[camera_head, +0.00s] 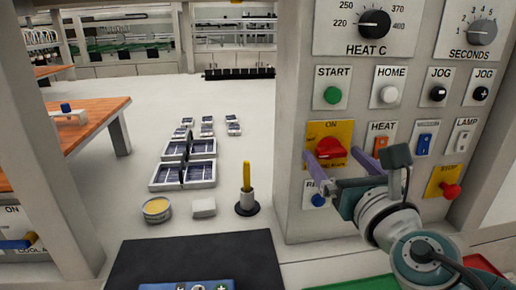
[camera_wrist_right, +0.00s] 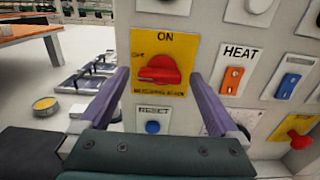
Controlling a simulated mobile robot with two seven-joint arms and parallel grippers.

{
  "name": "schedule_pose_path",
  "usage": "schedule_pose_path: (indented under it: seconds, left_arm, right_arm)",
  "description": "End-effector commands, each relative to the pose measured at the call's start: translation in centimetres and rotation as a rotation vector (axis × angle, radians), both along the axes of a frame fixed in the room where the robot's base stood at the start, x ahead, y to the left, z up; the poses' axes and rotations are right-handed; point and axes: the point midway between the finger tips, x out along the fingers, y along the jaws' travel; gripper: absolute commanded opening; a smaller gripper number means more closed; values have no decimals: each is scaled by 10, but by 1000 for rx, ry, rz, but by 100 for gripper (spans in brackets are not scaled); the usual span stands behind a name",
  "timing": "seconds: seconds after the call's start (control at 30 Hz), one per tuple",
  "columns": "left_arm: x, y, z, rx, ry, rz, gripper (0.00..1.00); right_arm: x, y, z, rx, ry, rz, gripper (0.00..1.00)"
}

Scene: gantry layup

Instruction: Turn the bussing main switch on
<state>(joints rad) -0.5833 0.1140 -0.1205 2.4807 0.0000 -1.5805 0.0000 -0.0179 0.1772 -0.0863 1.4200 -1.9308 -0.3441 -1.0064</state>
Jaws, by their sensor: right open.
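The main switch is a red rotary knob (camera_head: 331,149) on a yellow plate (camera_head: 341,130) on the front of the grey control panel. In the right wrist view the red knob (camera_wrist_right: 158,70) sits on its yellow plate (camera_wrist_right: 178,48), with ON printed above it. Its grip looks roughly level, with small lettering at its left that I cannot read surely. My right gripper (camera_head: 337,157) is open in front of the knob. In the right wrist view its purple fingers (camera_wrist_right: 160,78) stand either side of the knob, apart from it. My left gripper is out of view.
The orange HEAT rocker (camera_head: 424,144), blue rocker (camera_wrist_right: 289,84), red stop button (camera_head: 451,190) and blue button (camera_head: 318,200) are close by on the panel. A green START button (camera_head: 332,95) is above.

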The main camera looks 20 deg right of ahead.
Motion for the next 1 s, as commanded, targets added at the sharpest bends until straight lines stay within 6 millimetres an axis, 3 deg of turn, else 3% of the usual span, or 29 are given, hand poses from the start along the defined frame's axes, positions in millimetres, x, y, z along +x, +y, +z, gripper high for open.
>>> schedule_pose_path:
  seconds: [0.33, 1.0]
  left_arm:
    - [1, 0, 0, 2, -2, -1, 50]
    - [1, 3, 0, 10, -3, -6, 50]
  right_arm:
    - [4, -1, 0, 0, 0, 0, 96]
    - [4, -1, 0, 1, 0, 0, 21]
